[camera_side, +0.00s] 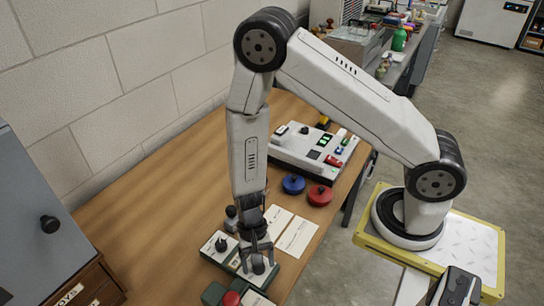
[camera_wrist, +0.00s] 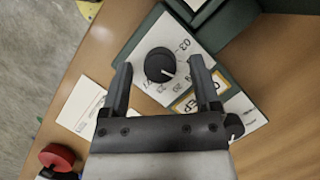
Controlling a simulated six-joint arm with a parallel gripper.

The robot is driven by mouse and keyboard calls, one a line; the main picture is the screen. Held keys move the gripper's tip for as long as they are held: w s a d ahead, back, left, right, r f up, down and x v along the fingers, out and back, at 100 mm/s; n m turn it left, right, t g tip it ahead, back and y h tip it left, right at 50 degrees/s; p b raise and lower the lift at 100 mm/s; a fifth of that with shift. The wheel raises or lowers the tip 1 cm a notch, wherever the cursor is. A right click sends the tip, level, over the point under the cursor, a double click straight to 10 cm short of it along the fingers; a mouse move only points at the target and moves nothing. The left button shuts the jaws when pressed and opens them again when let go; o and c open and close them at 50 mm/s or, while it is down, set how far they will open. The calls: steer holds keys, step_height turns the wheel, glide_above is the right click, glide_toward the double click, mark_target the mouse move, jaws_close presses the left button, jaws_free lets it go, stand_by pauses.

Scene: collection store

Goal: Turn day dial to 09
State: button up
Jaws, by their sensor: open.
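The day dial is a round black knob (camera_wrist: 159,65) with a white pointer line, on a white-faced green panel (camera_wrist: 180,38). In the wrist view its pointer aims right and slightly down. Printed numbers ring it; 03 is readable at its upper right, the others are small or upside down. My gripper (camera_wrist: 160,70) is open, with one finger on each side of the dial and a gap visible at both. In the side view my gripper (camera_side: 258,256) is down at the panel (camera_side: 213,254), partly hiding the dial. A second black knob (camera_wrist: 233,126) sits beside a yellow-framed SEP window (camera_wrist: 203,92).
White papers (camera_side: 297,236) lie beside the panel. A blue knob-like piece (camera_side: 293,184) and a red one (camera_side: 319,195) stand behind, near a grey control box (camera_side: 310,150). A red-topped green object (camera_side: 231,298) is close in front. Bare wooden table (camera_side: 150,230) lies to the left.

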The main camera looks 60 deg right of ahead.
steer(key=shift+r, duration=0.15)
steer(key=v, duration=0.7)
steer(key=shift+r, duration=0.25)
steer(key=shift+w+d, duration=0.15)
stand_by(0.3)
steer(key=d+r+n+t+h, duration=0.3)
steer(key=d+r+n+t, duration=0.2)
steer(key=r, duration=0.9)
steer(key=shift+d+n+t, duration=0.4)
steer(key=shift+d+n, duration=1.3)
steer(key=shift+d, duration=1)
steer(key=shift+r, duration=0.1)
